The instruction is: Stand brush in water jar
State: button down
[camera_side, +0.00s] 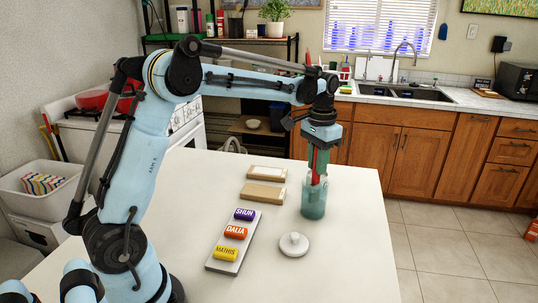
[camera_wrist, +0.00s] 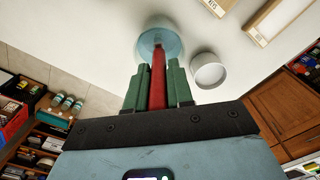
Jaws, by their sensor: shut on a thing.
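The water jar (camera_side: 313,208) is a teal, see-through jar standing upright on the pale table's right part. In the wrist view its round mouth (camera_wrist: 146,38) is beyond my fingertips. My gripper (camera_side: 319,166) points down over the jar, its green fingers at about the rim. It is shut on the red brush (camera_wrist: 158,75), which runs between the two fingers. In the side view the brush (camera_side: 316,178) is upright and its lower end appears inside the jar. I cannot tell whether it touches the bottom. The fingers partly hide the brush.
A white round lid (camera_side: 294,244) lies left of and nearer than the jar. A tray (camera_side: 222,265) with labelled purple, orange and yellow blocks is further left. Two flat tan boxes (camera_side: 263,194) lie behind. The table right of the jar is clear.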

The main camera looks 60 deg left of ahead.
jog(key=shift+f, duration=0.4)
jog(key=c, duration=0.9)
grip_release()
jog(key=shift+r, duration=4.5)
